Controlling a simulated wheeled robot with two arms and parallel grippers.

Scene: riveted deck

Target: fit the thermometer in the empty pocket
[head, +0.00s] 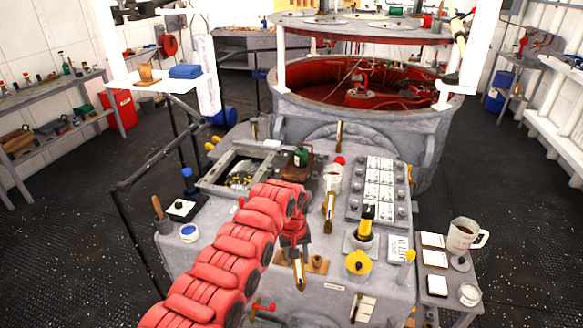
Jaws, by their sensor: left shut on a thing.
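My left arm, in red segmented covers, reaches in from the bottom left. Its gripper (294,248) points down over the front of the grey console and is shut on a slim brass piece, which I take to be the thermometer (298,271). The thermometer hangs near upright, slightly tilted, its lower end in front of a small brown wooden holder (316,264). I cannot tell whether it touches the holder, and the empty pocket cannot be made out. Similar brass pieces stand farther back, one at the console's middle (329,212) and one at its rear (339,135). My right gripper is not in view.
The grey console (220,262) is crowded. A black and yellow knob (366,222), a yellow knob (359,262) and a switch panel (355,190) stand right of the gripper. A side table at right holds a mug (463,236). A dark railing (130,225) runs at left.

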